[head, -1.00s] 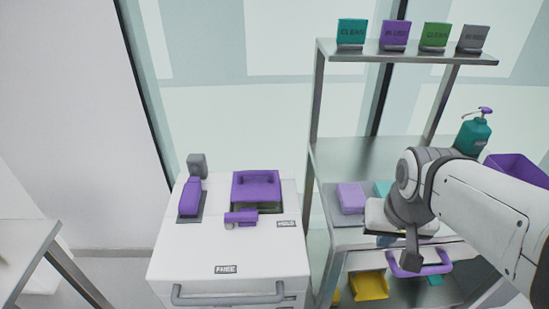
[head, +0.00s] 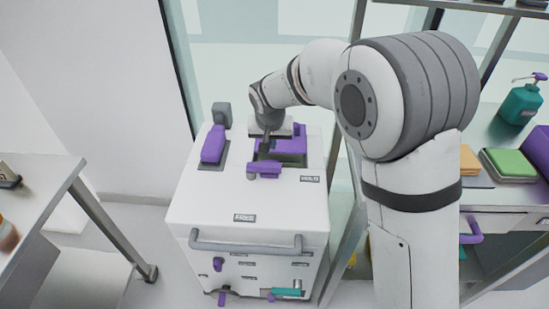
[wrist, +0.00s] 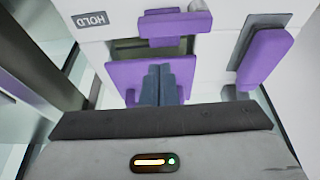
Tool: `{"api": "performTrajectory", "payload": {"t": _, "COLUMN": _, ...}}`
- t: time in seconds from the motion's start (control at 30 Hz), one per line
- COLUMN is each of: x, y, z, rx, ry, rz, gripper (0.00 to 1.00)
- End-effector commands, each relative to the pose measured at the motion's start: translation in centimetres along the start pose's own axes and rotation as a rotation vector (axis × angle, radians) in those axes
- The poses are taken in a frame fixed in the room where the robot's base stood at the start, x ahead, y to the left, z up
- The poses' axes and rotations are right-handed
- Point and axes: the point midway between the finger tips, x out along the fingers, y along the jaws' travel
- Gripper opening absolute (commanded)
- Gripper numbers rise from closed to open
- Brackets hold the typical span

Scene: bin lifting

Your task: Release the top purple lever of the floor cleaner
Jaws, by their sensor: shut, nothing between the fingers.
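The white floor cleaner (head: 275,212) stands in the middle of the head view. Its top carries a small purple lever (head: 265,168) at the front of a recess, a larger purple part (head: 290,143) around that recess, and a slanted purple lever (head: 213,145) at the left. In the wrist view the small lever (wrist: 175,26) is at the top, beyond the fingertips, and the slanted lever (wrist: 262,58) is at the right. My gripper (wrist: 163,70) is shut and empty, over the larger purple part. I cannot tell whether its fingertips touch it.
A metal shelf rack (head: 480,180) stands close at the right, with a teal pump bottle (head: 521,100) and folded cloths (head: 510,163). A table (head: 45,190) is at the left. A grey handle (head: 246,243) crosses the cleaner's front. My arm covers part of the rack.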

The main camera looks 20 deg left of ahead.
Motion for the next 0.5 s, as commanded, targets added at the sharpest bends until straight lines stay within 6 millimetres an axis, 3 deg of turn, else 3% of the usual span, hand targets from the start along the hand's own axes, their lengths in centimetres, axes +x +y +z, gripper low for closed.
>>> {"api": "performTrajectory", "payload": {"t": 0.27, "x": 0.2, "y": 0.1, "z": 0.0, "rx": 0.001, "ry": -0.001, "rz": 0.001, "gripper": 0.0}}
{"api": "performTrajectory", "payload": {"t": 0.5, "x": 3.6, "y": 0.2, "z": 0.1, "rx": 0.0, "ry": -0.004, "rz": 0.003, "gripper": 0.0}}
